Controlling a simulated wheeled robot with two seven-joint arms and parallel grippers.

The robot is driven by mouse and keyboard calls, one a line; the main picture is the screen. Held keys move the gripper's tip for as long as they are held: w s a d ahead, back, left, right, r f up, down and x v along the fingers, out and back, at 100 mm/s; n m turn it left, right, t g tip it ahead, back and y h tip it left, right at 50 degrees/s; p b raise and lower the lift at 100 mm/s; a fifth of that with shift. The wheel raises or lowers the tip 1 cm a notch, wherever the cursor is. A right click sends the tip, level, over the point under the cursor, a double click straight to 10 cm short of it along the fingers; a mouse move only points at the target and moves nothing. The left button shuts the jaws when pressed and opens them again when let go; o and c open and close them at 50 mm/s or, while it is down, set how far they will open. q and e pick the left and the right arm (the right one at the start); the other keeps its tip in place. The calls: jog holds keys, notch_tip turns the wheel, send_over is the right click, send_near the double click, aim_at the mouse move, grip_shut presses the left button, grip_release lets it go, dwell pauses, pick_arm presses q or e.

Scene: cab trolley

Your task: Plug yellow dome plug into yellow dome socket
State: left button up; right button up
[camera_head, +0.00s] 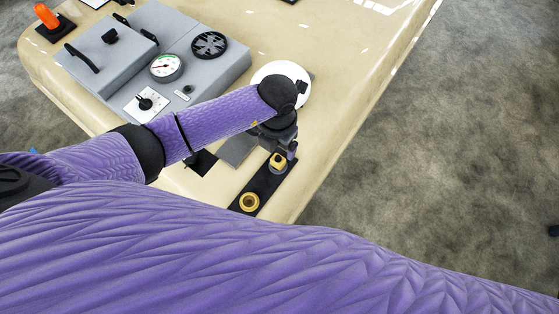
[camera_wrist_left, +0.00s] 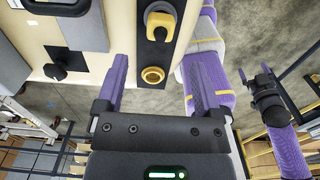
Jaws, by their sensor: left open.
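The yellow dome plug (camera_head: 278,161), yellow with a grey part, is at the far end of a black strip (camera_head: 264,183) on the cream trolley top. The round yellow dome socket (camera_head: 249,202) is at the near end, with a dark centre. Both show in the left wrist view, plug (camera_wrist_left: 161,20) at the top and socket (camera_wrist_left: 153,75) below. My left gripper (camera_head: 285,145) is close to the plug in the head view, its fingers partly hidden. In the wrist view its two purple fingers (camera_wrist_left: 161,58) are apart, with nothing between them. A purple-fingered end, probably my right gripper (camera_wrist_left: 254,72), shows at the right.
A grey panel box (camera_head: 185,75) with a gauge, knob and vent stands on the trolley. A white disc (camera_head: 298,80) lies behind my wrist. An orange-handled lever (camera_head: 47,17) is at the far left corner. The trolley's edge runs right of the strip.

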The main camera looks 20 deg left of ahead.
aim_at(278, 159)
pick_arm(q)
notch_tip(278, 159, down, 8)
jog(key=b, duration=0.6)
jog(key=shift+r, duration=0.2)
jog(key=shift+f, duration=0.25)
jog(key=shift+r, duration=0.1)
jog(key=shift+c, duration=0.3)
grip_shut()
dwell(0.4)
